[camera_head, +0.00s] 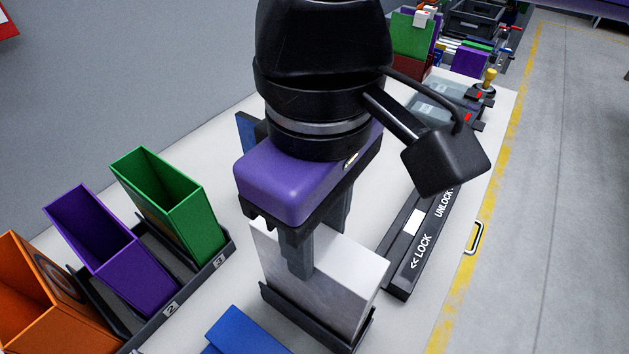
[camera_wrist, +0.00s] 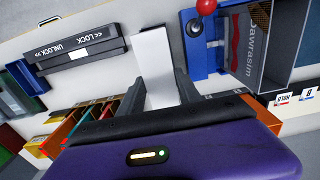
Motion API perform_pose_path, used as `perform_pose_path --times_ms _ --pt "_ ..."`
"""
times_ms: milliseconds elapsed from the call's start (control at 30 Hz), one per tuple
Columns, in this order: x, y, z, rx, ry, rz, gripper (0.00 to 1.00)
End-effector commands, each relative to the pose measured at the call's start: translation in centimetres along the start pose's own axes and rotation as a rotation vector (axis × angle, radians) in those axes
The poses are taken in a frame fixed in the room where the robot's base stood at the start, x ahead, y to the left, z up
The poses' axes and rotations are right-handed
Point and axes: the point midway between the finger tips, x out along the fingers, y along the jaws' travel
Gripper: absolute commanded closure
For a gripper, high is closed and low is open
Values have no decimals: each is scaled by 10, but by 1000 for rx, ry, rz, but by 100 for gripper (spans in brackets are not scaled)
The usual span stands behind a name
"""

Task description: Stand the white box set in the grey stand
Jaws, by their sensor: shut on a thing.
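The white box set (camera_head: 345,280) is upright between the fingers of my gripper (camera_head: 318,250). My gripper is shut on its upper part, one finger on each side. In the wrist view the white box set (camera_wrist: 153,60) shows as a pale strip between the fingers (camera_wrist: 158,82). The dark grey stand (camera_head: 302,322) is around the foot of the box, its low rim showing along the near side and the right corner. The box looks to be in the stand; whether its bottom rests on the stand's floor is hidden.
A rack (camera_head: 205,273) with green (camera_head: 180,205), purple (camera_head: 110,250) and orange (camera_head: 45,300) holders stands at left. A blue object (camera_head: 245,335) lies close in front. A black LOCK/UNLOCK bar (camera_head: 405,265) is at right, near the table edge.

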Motion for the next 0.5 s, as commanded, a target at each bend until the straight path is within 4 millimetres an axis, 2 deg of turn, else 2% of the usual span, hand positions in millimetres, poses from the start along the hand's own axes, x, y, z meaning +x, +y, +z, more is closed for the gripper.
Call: perform_pose_path --times_ms 300,500 --pt "12 0 0 0 0 0 100" --pt "13 0 0 0 1 0 100"
